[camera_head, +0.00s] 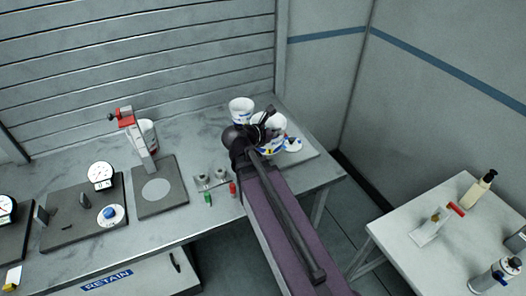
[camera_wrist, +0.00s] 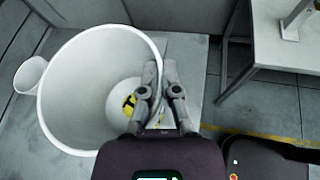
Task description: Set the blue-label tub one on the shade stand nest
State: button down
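A white open tub (camera_head: 277,124) with blue and yellow on its label is at the right end of the bench, partly behind my gripper. My gripper (camera_head: 264,122) is at its rim. In the wrist view the tub (camera_wrist: 88,62) is seen from above, large and close, with the fingers (camera_wrist: 164,72) nearly together, one on each side of its right wall. They look shut on that wall. Whether the tub's base touches anything is hidden. A dark stand plate (camera_head: 174,203) with a pale round disc lies mid-bench; I cannot tell whether it is the shade stand.
A second white tub (camera_head: 240,105) stands just behind, also in the wrist view (camera_wrist: 30,78). Small red (camera_head: 232,188) and green (camera_head: 208,198) items lie near the bench's front. A side table (camera_head: 400,236) holds bottles.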

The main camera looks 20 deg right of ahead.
jog(key=s+d+f+b, duration=0.2)
jog(key=d+f+b, duration=0.1)
jog(key=f+b, duration=0.8)
jog(key=shift+d+f, duration=0.25)
jog(key=shift+d, duration=0.1)
jog(key=shift+w+g, duration=0.2)
jog(key=shift+g, duration=0.1)
jog(key=w+f+b, duration=0.1)
jog(key=w, duration=1.3)
jog(key=shift+w+d+f, duration=0.15)
jog(key=shift+w+d, duration=0.05)
jog(key=shift+w, duration=0.05)
jog(key=shift+w+f+b, duration=0.3)
jog(key=shift+f+b, duration=0.65)
jog(key=shift+b, duration=0.05)
jog(key=shift+w+f+b, duration=0.3)
jog(key=shift+f+b, duration=0.6)
jog(key=shift+b, duration=0.1)
jog(key=shift+f, duration=0.1)
jog(key=c, duration=0.8)
grip_release()
